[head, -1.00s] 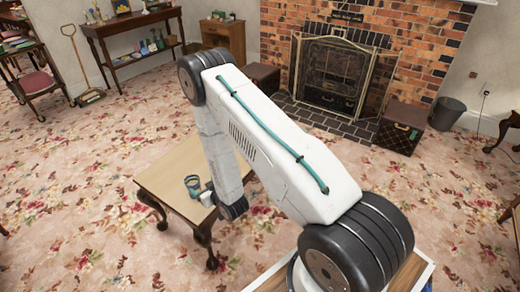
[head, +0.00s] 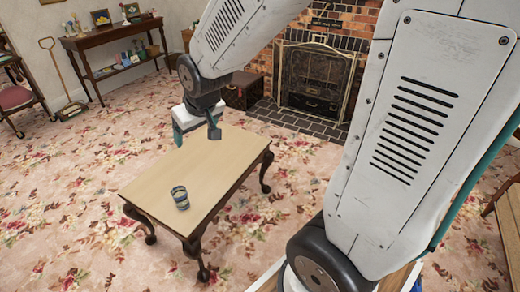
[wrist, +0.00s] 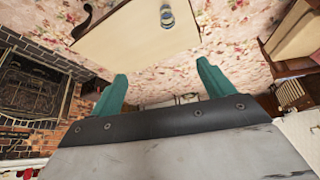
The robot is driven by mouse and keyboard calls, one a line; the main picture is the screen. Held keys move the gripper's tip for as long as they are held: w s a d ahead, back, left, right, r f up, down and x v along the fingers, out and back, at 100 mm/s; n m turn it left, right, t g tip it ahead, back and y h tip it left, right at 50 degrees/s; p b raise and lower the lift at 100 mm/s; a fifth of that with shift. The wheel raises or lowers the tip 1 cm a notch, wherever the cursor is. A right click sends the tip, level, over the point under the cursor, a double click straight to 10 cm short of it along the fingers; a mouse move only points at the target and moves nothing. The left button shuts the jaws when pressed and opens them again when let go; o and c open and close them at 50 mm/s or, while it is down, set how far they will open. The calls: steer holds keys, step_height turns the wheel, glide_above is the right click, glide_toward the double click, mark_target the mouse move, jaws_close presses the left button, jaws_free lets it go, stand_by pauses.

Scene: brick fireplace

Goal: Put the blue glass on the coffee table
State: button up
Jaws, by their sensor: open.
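The blue glass (head: 180,197) stands upright on the light wooden top of the coffee table (head: 207,170), near its front left edge. It also shows in the wrist view (wrist: 167,17), at the top, on the pale tabletop (wrist: 130,38). My gripper (head: 196,134) is above and beyond the far left end of the table, apart from the glass. In the wrist view my gripper (wrist: 160,88) has its two green fingers spread wide with nothing between them.
A fireplace with a metal screen (head: 315,80) is at the back, with a dark box (head: 244,92) beside it. A console table (head: 112,45) with small items stands against the left wall. The flowered carpet (head: 70,170) left of the coffee table is clear.

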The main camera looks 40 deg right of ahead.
steer(key=s+r+g, duration=0.2)
steer(key=s+r, duration=0.2)
steer(key=s, duration=0.8)
steer(key=s+r+g, duration=0.2)
steer(key=s+r, duration=0.2)
steer(key=s, duration=0.8)
steer(key=shift+s+a+r, duration=0.15)
steer(key=shift+s+r, duration=0.05)
